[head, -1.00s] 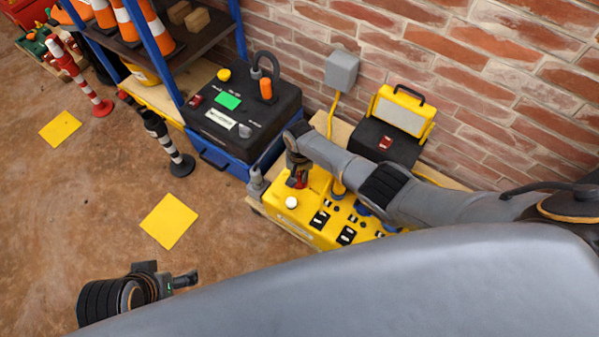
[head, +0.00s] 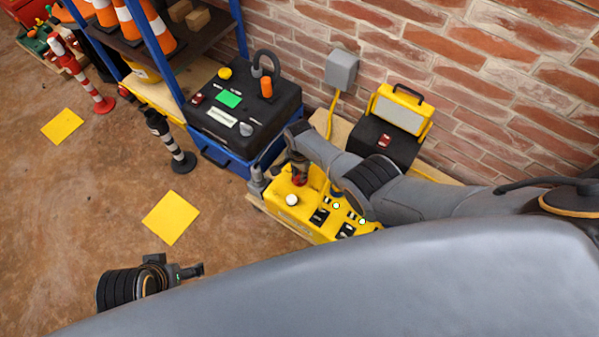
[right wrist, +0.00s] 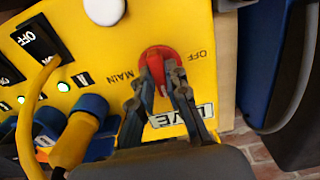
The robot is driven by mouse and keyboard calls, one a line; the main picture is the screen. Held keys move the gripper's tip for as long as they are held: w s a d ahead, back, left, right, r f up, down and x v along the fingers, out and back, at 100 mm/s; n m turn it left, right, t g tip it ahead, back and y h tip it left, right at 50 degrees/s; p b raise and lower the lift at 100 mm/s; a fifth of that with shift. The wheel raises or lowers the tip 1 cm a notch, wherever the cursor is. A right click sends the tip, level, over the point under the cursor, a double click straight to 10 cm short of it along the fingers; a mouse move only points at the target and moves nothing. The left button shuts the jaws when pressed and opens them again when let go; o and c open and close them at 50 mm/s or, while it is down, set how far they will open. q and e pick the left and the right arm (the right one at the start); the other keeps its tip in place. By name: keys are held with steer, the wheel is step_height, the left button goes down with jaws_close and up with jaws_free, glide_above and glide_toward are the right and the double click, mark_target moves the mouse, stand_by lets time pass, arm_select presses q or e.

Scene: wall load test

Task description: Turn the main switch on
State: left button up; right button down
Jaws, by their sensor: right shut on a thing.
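The main switch is a red knob (right wrist: 157,62) on the yellow panel (right wrist: 205,15), with "MAIN" and "OFF" printed beside it. My right gripper (right wrist: 157,89) is shut on the knob, one finger on each side. In the head view my right gripper (head: 299,180) is over the yellow box (head: 275,207) and mostly hides the knob. Small lamps (right wrist: 63,87) on the panel glow. My left gripper (head: 190,270) hangs over the floor at lower left, its jaws too small to read.
A yellow cable and blue connectors (right wrist: 92,104) sit beside the gripper. A black case with a blue base (head: 245,125) stands left of the box. A black and yellow unit (head: 385,140) stands behind, by the brick wall.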

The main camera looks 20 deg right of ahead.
stand_by(0.4)
steer(key=c, duration=1.3)
jaws_free()
steer(key=shift+r, duration=6)
